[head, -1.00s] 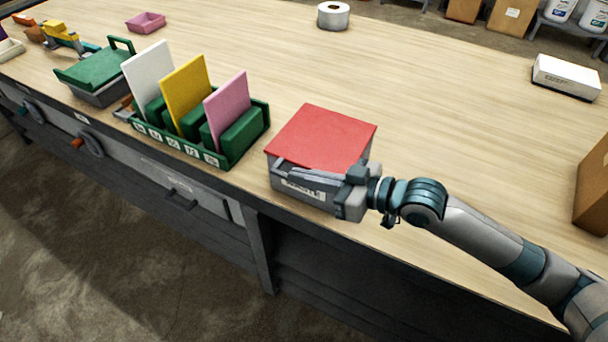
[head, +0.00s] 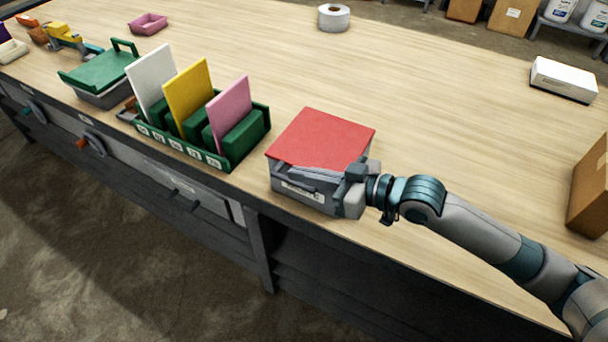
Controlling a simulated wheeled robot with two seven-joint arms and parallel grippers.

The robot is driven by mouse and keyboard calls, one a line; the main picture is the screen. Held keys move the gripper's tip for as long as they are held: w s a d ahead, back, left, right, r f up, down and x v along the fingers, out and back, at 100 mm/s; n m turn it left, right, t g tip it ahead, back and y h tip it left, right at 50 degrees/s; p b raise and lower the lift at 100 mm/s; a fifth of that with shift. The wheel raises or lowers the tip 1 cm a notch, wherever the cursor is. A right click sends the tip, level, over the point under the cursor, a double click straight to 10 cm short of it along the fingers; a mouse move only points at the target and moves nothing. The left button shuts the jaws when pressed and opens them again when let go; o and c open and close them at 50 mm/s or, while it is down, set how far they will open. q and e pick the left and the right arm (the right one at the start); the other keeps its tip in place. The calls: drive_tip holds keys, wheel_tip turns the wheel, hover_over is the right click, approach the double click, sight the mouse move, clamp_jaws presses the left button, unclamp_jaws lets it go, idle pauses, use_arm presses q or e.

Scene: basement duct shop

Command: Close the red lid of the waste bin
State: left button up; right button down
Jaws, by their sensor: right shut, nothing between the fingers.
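The waste bin (head: 290,193) is a small grey box with a pale label on its front, near the front edge of the bench. Its flat red lid (head: 321,138) lies over the top. Grey parts show between the lid's front edge and the bin's front wall, so I cannot tell whether the lid is fully down. My right gripper (head: 322,174) is shut and empty at the bin's front right corner, its fingers pointing left along the front, just below the lid's edge. Whether they touch the lid is unclear. My left gripper is not in view.
A green rack (head: 246,154) with white, yellow and pink panels stands left of the bin. Beyond it is a grey box with a green lid (head: 100,69). A white box (head: 564,78) and cardboard box (head: 590,190) stand at right. The bench behind the bin is clear.

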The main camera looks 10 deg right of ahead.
wheel_tip(320, 180, up, 2)
drive_tip(key=shift+p, duration=0.65)
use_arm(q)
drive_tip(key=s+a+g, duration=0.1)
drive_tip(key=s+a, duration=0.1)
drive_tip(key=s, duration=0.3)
use_arm(e)
drive_tip(key=shift+s+d, duration=0.1)
drive_tip(key=shift+d, duration=0.15)
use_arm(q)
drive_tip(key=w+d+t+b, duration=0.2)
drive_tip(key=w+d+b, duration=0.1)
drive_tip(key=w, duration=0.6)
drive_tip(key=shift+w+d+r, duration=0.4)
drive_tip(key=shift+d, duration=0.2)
use_arm(e)
drive_tip(key=v, duration=0.9)
drive_tip(key=shift+s+r, duration=0.15)
drive_tip(key=shift+s, duration=0.1)
